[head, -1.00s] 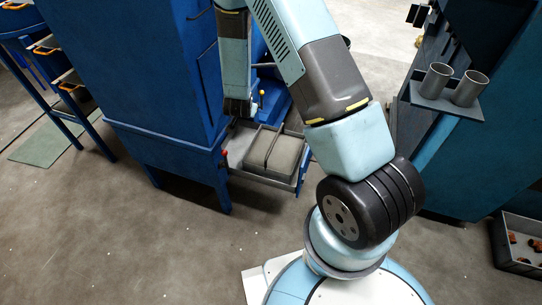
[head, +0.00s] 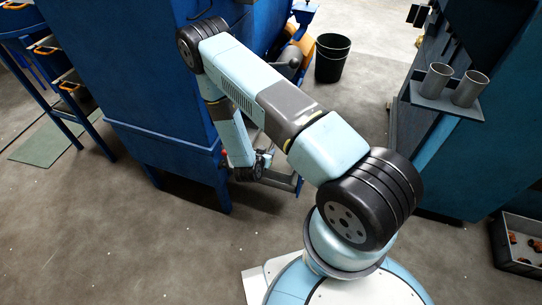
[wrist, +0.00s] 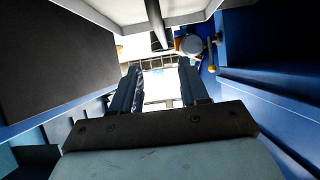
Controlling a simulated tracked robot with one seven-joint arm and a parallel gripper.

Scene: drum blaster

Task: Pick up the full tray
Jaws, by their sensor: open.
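The full tray, filled with grey material, is mostly hidden behind my arm in the head view. Only a grey edge (head: 283,181) of the tray or its support shows, low beside the blue machine. My gripper (wrist: 160,88) is open in the wrist view, its two dark blue fingers apart, with a bright area between them and nothing clearly held. In the head view, the end of my arm is low at this edge; I cannot tell whether it touches. A pale surface (wrist: 190,10) is at the top of the wrist view; I cannot tell if it is the tray.
The blue machine (head: 150,90) stands close at the left of my arm. A black bin (head: 332,62) stands behind. A rack with two metal cups (head: 436,80) is at the right, and a grey crate (head: 515,262) is at lower right. The front floor is clear.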

